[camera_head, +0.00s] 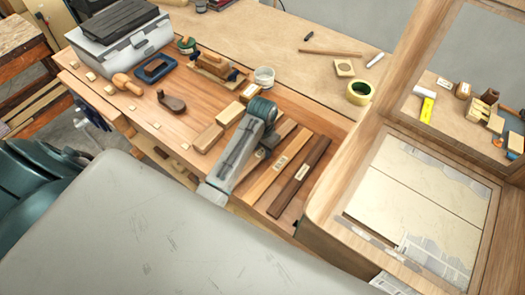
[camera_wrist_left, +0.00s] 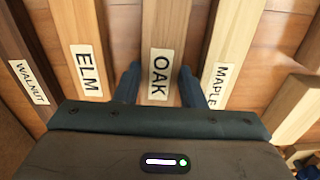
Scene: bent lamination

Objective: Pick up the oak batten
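The oak batten, a pale brown wooden strip with an OAK label (camera_wrist_left: 161,74), lies among other battens. In the left wrist view, my left gripper (camera_wrist_left: 161,85) has one teal finger on each side of it, straddling the batten close to its edges. The fingers look open; contact cannot be made out. In the head view, my left gripper (camera_head: 262,152) is low over the bench, and my arm hides much of the oak batten (camera_head: 283,130). My right gripper is not in view.
The elm batten (camera_wrist_left: 87,72) and walnut batten (camera_wrist_left: 30,82) lie left of the oak in the wrist view; the maple batten (camera_wrist_left: 220,72) lies right. A wooden-framed cabinet (camera_head: 345,190) stands right.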

